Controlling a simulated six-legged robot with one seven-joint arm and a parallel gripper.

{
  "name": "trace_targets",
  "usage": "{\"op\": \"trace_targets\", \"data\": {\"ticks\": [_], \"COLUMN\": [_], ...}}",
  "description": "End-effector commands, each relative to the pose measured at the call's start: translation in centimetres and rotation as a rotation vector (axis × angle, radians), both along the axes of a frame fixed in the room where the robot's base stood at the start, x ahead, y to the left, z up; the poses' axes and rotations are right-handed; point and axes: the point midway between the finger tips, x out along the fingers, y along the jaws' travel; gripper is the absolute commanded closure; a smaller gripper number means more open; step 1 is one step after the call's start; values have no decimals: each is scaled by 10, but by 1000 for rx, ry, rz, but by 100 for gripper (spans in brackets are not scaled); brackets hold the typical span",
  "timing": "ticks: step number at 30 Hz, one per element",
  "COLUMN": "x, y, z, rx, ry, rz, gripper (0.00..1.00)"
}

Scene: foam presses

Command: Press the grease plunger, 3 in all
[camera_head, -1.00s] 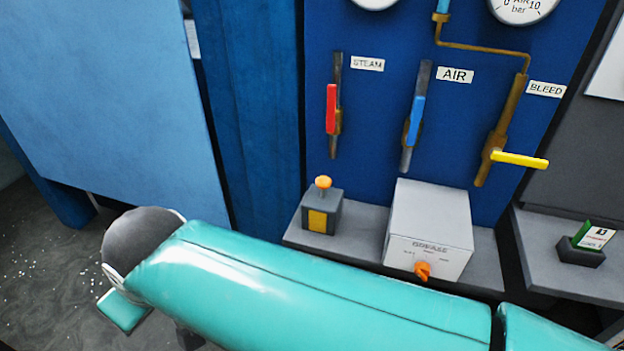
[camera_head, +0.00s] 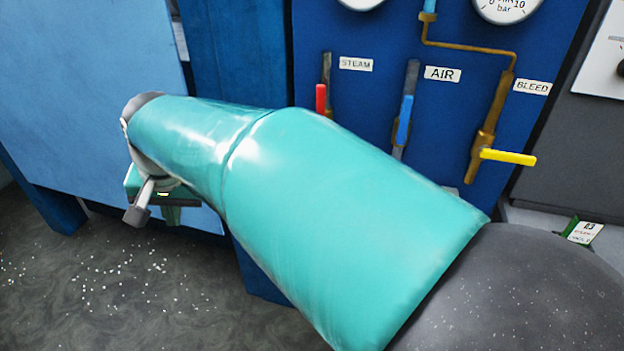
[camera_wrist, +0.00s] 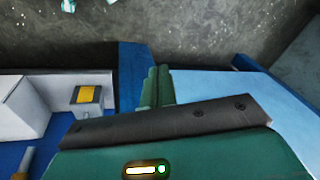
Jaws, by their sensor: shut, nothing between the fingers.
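The grease plunger's small grey box with a yellow label (camera_wrist: 88,96) shows in the wrist view, left of my fingers and apart from them. Its orange knob is not clearly visible there. In the head view the box is hidden behind my teal arm. My gripper's green fingers (camera_wrist: 156,86) are together with nothing between them. In the head view my gripper (camera_head: 170,212) is partly hidden below the end of my arm, in front of the light blue panel.
A white box (camera_wrist: 20,105) stands left of the plunger box. Behind my arm are a red lever (camera_head: 320,98), a blue lever (camera_head: 404,120) and a yellow lever (camera_head: 508,157) on the blue panel (camera_head: 450,110). Speckled floor (camera_head: 110,270) lies open at lower left.

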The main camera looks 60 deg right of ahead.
Motion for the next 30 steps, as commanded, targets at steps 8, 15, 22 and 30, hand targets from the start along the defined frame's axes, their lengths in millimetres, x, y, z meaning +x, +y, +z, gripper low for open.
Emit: {"op": "trace_targets", "data": {"ticks": [8,15,22,30], "x": [-6,-55,-86,-88], "y": [-164,-286,-333,-335], "z": [-13,-31,-38,-38], "rx": [108,73,17,12], "ry": [144,228,248,247], "rz": [-829,-1498,-1805,-1825], "gripper": [100,100,100,100]}}
